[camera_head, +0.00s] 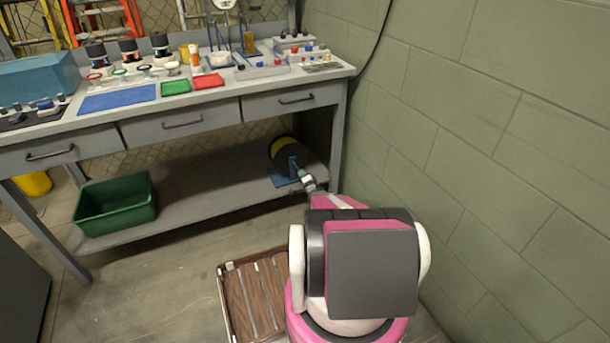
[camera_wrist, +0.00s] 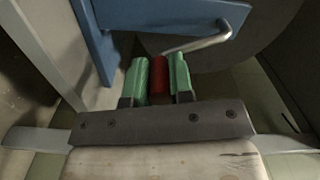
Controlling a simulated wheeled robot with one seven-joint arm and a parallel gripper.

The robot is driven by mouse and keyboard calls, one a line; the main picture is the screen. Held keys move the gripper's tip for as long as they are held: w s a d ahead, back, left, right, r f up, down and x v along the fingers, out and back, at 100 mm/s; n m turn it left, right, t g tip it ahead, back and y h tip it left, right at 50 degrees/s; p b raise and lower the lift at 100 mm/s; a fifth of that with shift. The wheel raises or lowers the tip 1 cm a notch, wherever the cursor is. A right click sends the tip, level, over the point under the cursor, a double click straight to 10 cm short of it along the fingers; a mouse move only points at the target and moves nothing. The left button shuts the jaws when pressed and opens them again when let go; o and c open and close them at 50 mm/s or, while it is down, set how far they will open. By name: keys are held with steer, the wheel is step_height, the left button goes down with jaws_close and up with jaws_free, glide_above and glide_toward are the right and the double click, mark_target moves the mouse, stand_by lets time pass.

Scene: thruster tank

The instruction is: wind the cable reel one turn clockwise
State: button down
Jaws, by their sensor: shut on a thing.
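The cable reel (camera_head: 283,148) stands on the lower shelf of the workbench at its right end, a dark drum with a yellow part on a blue stand (camera_head: 286,181). In the wrist view the blue stand (camera_wrist: 158,13) crosses the top, and the grey drum (camera_wrist: 225,50) is behind the crank. A bent metal crank (camera_wrist: 205,43) runs to a red handle (camera_wrist: 158,75). My gripper (camera_wrist: 160,66) is shut on the red handle, with one green finger on each side of it. In the head view my gripper (camera_head: 308,183) is small beside the stand.
The lower shelf (camera_head: 205,190) also holds a green bin (camera_head: 115,203) at left. A bench leg (camera_head: 337,140) and the green block wall (camera_head: 450,130) are close on the right. A wooden crate (camera_head: 250,295) lies on the floor left of my arm.

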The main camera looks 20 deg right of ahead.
steer(key=m, duration=0.1)
steer(key=a+m, duration=0.1)
steer(key=shift+a+f+m, duration=0.25)
steer(key=shift+f+m, duration=0.05)
steer(key=shift+s+a+f+m, duration=0.1)
steer(key=shift+a+m, duration=0.7)
steer(key=shift+m, duration=0.5)
steer(key=c, duration=1)
jaws_free()
